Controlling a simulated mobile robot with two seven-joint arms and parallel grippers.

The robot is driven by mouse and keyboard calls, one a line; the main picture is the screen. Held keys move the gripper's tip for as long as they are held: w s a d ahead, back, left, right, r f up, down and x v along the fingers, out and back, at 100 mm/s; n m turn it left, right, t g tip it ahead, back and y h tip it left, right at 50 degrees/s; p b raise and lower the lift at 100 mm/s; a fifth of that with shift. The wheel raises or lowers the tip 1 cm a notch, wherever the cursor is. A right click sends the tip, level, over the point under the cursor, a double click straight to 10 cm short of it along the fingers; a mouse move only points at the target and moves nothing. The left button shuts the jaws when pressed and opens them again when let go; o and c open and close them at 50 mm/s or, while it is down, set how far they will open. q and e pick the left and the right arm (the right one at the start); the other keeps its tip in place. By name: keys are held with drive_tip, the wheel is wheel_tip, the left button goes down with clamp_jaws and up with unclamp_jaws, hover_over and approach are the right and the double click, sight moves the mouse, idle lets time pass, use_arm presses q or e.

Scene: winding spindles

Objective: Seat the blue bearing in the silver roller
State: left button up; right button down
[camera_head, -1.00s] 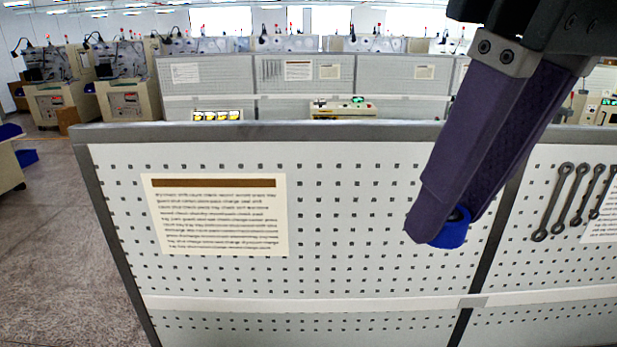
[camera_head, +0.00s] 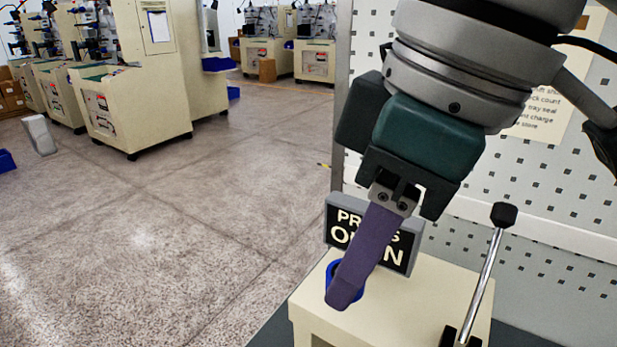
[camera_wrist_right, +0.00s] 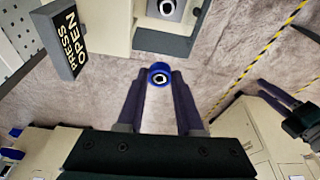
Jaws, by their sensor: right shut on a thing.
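My right gripper (camera_head: 345,298) is shut on the blue bearing (camera_head: 331,276), which it holds between the tips of its purple fingers. In the head view a finger hides part of the bearing. In the right wrist view the bearing (camera_wrist_right: 159,75) shows as a blue ring with a light inner ring, between both fingertips. A round silver part with a dark hole (camera_wrist_right: 167,8), perhaps the end of the silver roller, shows in the press at the top edge, ahead of and apart from the bearing. My left gripper (camera_wrist_right: 252,91) appears at the right with its purple fingers apart.
A cream press (camera_head: 430,295) carries a "PRESS OPEN" sign (camera_head: 395,240) behind the bearing. A lever with a black knob (camera_head: 503,215) stands at its right. A perforated panel (camera_head: 560,240) rises behind.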

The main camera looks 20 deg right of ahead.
use_arm(q)
wheel_tip(320, 180, down, 18)
drive_tip(key=b, duration=1.5)
drive_tip(key=shift+r, duration=0.25)
use_arm(e)
drive_tip(key=shift+s+a+f+n+g, duration=0.2)
drive_tip(key=shift+f+n, duration=0.35)
drive_tip(key=shift+f, duration=4.7)
drive_tip(key=shift+w+a+f+n+g, duration=0.15)
drive_tip(key=shift+a+f+n, duration=0.35)
drive_tip(key=shift+f, duration=4.8)
drive_tip(key=shift+s+a+f+n+g, duration=0.15)
drive_tip(key=shift+f+n, duration=0.5)
drive_tip(key=shift+f, duration=4.6)
use_arm(q)
drive_tip(key=shift+a+r+p, duration=0.25)
drive_tip(key=shift+r+p, duration=0.05)
use_arm(e)
drive_tip(key=shift+d, duration=0.1)
use_arm(q)
drive_tip(key=shift+d+r+p, duration=0.15)
drive_tip(key=shift+r+p, duration=0.35)
drive_tip(key=shift+f, duration=0.25)
use_arm(e)
drive_tip(key=shift+f+y, duration=0.3)
drive_tip(key=shift+f, duration=0.35)
drive_tip(key=shift+c, duration=2.4)
unclamp_jaws()
drive_tip(key=shift+r, duration=0.1)
